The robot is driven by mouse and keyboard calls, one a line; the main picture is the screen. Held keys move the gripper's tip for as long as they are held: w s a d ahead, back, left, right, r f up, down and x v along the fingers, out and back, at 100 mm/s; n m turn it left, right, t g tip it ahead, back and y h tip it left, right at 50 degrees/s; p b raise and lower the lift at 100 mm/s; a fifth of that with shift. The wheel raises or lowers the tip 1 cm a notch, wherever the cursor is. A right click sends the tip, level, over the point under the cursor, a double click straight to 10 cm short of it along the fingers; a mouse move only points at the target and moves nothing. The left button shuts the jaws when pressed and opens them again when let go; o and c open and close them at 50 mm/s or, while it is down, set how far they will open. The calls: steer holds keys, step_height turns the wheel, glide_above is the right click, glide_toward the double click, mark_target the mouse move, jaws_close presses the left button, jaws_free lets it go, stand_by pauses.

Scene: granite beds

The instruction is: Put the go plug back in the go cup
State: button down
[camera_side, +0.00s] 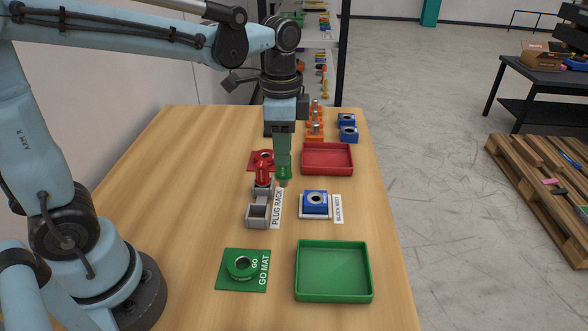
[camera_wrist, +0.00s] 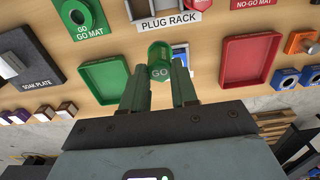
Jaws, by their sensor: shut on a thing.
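My gripper (camera_side: 283,160) is shut on the green go plug (camera_side: 284,174), held above the table near the plug rack. In the wrist view the plug (camera_wrist: 159,52) sits between the two fingers (camera_wrist: 159,78), its GO face showing. The green go cup (camera_side: 240,266) stands on the green go mat (camera_side: 228,281), in front of the rack and to the left of my gripper in the side view. The cup also shows at the top left of the wrist view (camera_wrist: 77,14). The plug is well apart from the cup.
The grey plug rack (camera_side: 257,217) has an empty front socket; a red plug (camera_side: 263,174) stands behind it. A blue block (camera_side: 315,201) sits nearby. A green tray (camera_side: 333,292) is right of the go mat, a red tray (camera_side: 327,172) farther back.

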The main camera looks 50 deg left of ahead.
steer(key=s+a, duration=0.2)
steer(key=s, duration=0.4)
step_height(320, 180, down, 7)
steer(key=shift+w, duration=0.2)
steer(key=shift+f, duration=0.1)
stand_by(0.7)
steer(key=c, duration=0.8)
jaws_free()
step_height(320, 180, up, 12)
steer(key=f+n+t, duration=0.2)
steer(key=n, duration=0.1)
steer(key=f+n+t, duration=0.1)
steer(key=n+t, duration=0.1)
steer(key=n, duration=0.1)
steer(key=f+n+t, duration=0.2)
steer(key=n+t, duration=0.1)
steer(key=shift+s+a+f, duration=0.15)
steer(key=shift+a+f, duration=0.05)
steer(key=shift+f, duration=0.1)
